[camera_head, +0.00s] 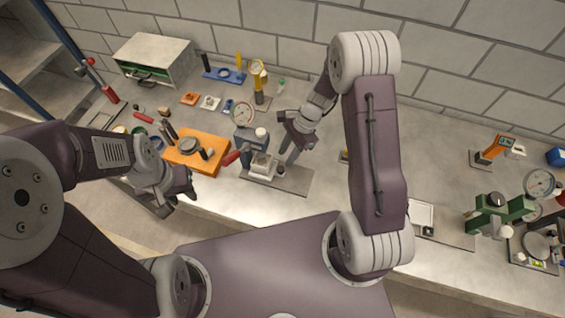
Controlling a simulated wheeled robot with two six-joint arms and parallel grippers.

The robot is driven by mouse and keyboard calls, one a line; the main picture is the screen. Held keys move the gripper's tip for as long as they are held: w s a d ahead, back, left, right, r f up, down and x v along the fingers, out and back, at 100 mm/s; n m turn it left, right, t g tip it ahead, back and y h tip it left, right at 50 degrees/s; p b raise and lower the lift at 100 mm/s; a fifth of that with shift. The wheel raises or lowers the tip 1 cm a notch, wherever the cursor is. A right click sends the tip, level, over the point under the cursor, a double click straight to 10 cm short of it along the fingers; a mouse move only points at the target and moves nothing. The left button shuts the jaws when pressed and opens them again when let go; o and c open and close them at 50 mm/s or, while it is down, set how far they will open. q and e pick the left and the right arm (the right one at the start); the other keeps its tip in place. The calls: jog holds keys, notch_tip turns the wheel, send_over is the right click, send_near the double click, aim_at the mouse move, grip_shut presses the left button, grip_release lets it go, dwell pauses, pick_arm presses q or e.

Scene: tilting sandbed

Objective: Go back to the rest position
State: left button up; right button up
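My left gripper (186,190) hangs over the front edge of the bench at the left, in front of an orange board (213,163). My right gripper (286,148) is above the bench near the middle, close to a small device with a gauge (243,112) on a grey base plate (295,178). Both grippers are small and seen from behind and above, so their finger gaps are unclear. I see nothing clearly held in either one. Whether the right fingers touch the device cannot be told.
A grey bench (320,110) runs along a block wall. A beige cabinet (170,58) stands at the back left. A red-handled lever (101,84) is at the far left. A green device (490,207) and gauges (539,183) stand at the right. Bare bench lies at right centre.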

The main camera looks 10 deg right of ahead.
jog(key=v, duration=0.3)
dwell(0.5)
jog(key=s+d+n+t+h+b, duration=0.1)
jog(key=s+d+n+h+b, duration=0.1)
jog(key=s+n, duration=0.4)
jog(key=s+d+n+t+h+b, duration=0.1)
jog(key=s+d+n+h+b, duration=0.1)
jog(key=s+n+b, duration=0.3)
jog(key=s+n, duration=0.1)
jog(key=n, duration=0.3)
